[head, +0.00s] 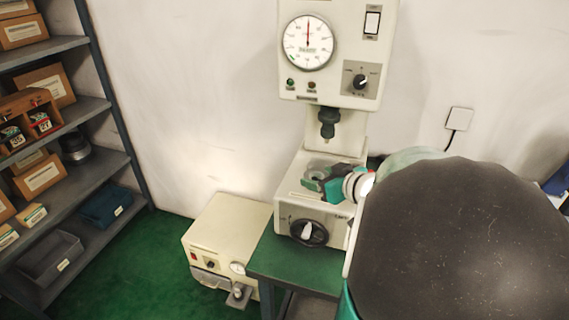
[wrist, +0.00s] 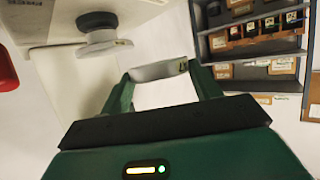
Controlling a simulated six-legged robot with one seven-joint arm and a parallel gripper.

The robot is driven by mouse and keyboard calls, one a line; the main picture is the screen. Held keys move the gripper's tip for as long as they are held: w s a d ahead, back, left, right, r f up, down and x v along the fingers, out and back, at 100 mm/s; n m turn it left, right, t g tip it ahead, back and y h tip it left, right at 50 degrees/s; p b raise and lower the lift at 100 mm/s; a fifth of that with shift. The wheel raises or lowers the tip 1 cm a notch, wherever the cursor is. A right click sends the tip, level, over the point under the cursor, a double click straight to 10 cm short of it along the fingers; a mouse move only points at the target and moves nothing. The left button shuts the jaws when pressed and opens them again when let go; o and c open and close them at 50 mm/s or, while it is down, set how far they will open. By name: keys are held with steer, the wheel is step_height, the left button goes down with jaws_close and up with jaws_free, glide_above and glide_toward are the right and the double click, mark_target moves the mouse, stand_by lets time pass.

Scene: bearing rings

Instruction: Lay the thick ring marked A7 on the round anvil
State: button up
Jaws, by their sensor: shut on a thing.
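My gripper (wrist: 160,78) is shut on a grey metal ring (wrist: 152,71), with its green fingers on either side. A small greenish mark shows on the ring's band, too small to read for certain. In the wrist view a round grey disc, which looks like the anvil (wrist: 102,49), stands on a short stem with a dark collar, left of the ring and apart from it. In the head view my gripper (head: 318,184) is over the tester's pale base, close to the anvil (head: 318,165). The ring's exact outline is hard to make out there.
The tester's head with a dial gauge (head: 308,42) and dark plunger (head: 328,122) rises above the base. A black knob (head: 308,232) is on the front. A beige box (head: 225,240) stands on the floor to the left. Shelves (head: 75,115) with boxes are at the far left.

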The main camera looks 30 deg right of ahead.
steer(key=shift+w+d+f, duration=0.1)
steer(key=shift+w+d, duration=0.3)
steer(key=shift+d, duration=0.3)
steer(key=shift+w+d+f, duration=0.2)
steer(key=shift+w+d, duration=0.6)
steer(key=shift+d, duration=0.15)
steer(key=shift+w+d+f, duration=0.25)
steer(key=shift+w+d, duration=0.25)
steer(key=shift+d, duration=0.15)
steer(key=shift+w+d+f, duration=0.25)
steer(key=shift+w+d, duration=0.3)
steer(key=shift+d, duration=0.05)
steer(key=shift+w+d+f, duration=0.25)
steer(key=shift+w+d, duration=0.25)
steer(key=shift+d, duration=0.15)
steer(key=shift+f, duration=0.5)
steer(key=o, duration=1.3)
steer(key=shift+s, duration=0.15)
steer(key=v, duration=1.3)
steer(key=shift+s, duration=0.3)
